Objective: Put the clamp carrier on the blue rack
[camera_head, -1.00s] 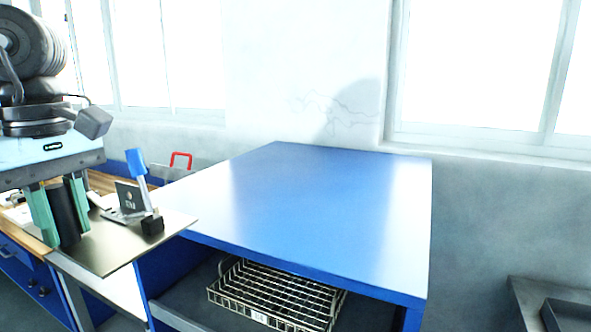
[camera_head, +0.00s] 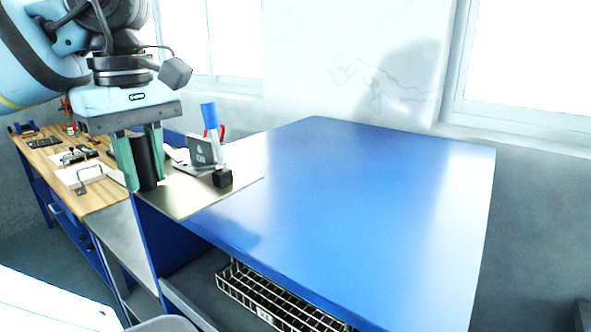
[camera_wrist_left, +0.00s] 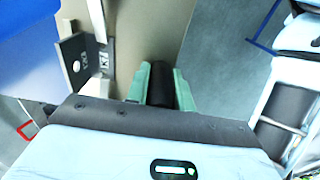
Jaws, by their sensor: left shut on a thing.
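The clamp carrier (camera_head: 203,200) is a thin metal plate bearing a blue-handled clamp, a dark upright plate with a logo and a black block. My left gripper (camera_head: 144,187) is shut on its black upright grip. In the left wrist view, the green fingers (camera_wrist_left: 160,92) close around this grip, and the plate (camera_wrist_left: 132,35) extends beyond. The blue rack (camera_head: 350,195) has a wide, bare, glossy top. In the head view the carrier overlaps the top's left end; whether it touches cannot be told. My right gripper is not in view.
A wire basket (camera_head: 262,300) sits on the shelf under the blue top. A wooden workbench (camera_head: 98,195) with tools and small parts stands at the left. A wall with windows is behind. The blue top is clear.

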